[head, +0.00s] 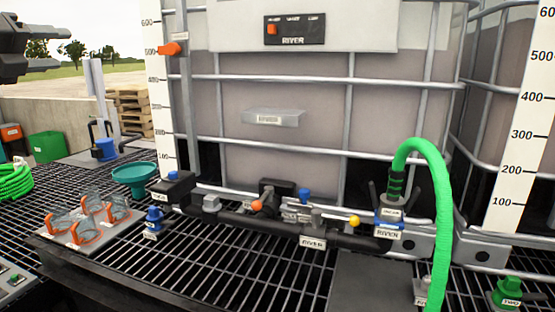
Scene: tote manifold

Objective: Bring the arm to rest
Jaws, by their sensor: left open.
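My left gripper (46,58) is at the upper left corner, dark grey and partly cut off by the picture's edge. It is open and appears empty. It is up in the air, to the left of the large caged tote (290,95) and apart from it. Behind it are trees and the pale wall. My right gripper is not in view.
A black manifold (270,226) with coloured valves runs along the tote's foot. A green hose (441,210) arches down at its right end. Goggles (90,212) on a tray, a teal funnel (134,176) and a blue fitting (153,217) stand at left on the grating.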

